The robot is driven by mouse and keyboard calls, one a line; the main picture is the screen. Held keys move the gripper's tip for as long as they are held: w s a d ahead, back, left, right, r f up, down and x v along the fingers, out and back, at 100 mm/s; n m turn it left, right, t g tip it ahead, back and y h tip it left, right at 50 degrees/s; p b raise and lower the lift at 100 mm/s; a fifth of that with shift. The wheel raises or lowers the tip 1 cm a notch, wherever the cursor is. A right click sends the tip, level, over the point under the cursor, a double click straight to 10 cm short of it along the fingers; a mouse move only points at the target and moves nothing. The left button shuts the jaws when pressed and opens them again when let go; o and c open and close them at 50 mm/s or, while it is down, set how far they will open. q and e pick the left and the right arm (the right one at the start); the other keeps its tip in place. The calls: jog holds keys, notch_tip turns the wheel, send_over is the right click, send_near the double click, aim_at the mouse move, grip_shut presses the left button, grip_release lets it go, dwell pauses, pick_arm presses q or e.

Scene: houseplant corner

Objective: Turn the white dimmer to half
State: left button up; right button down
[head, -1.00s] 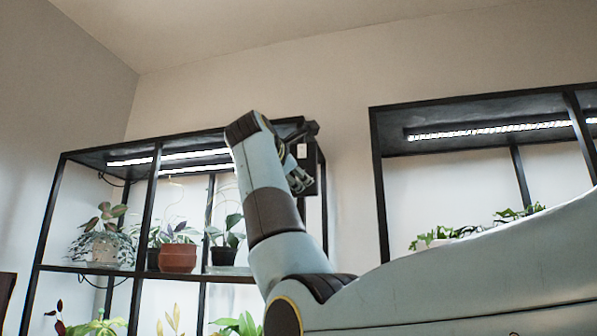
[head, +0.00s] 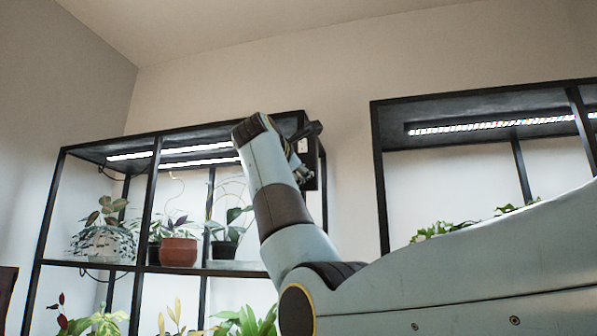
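A small white square, which looks like the white dimmer (head: 303,146), shows on the dark panel (head: 312,178) at the right end of the left shelf unit. My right arm comes in from the lower right and reaches up to this panel. My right gripper (head: 303,173) is at the panel, just below the white square, mostly hidden behind my wrist. Whether its fingers are open or touch anything cannot be told. The dimmer's setting is too small to read. My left gripper is not in view.
The left black shelf unit (head: 152,200) holds a terracotta-potted plant (head: 178,251), a dark-potted plant (head: 224,249) and other plants under lit strips (head: 200,148). A second black unit (head: 378,180) stands right. A bare wall gap lies between them.

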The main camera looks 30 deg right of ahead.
jog(key=shift+n, duration=0.3)
jog(key=shift+s+d+n+t+p, duration=0.1)
jog(key=shift+n+t+p, duration=0.35)
jog(key=shift+n+p, duration=3)
jog(key=shift+s+n+t+p, duration=0.1)
jog(key=shift+n+t+p, duration=0.65)
jog(key=shift+n, duration=5)
jog(key=shift+f, duration=0.1)
jog(key=c, duration=1.1)
grip_release()
jog(key=shift+w, duration=0.1)
jog(key=shift+g, duration=0.3)
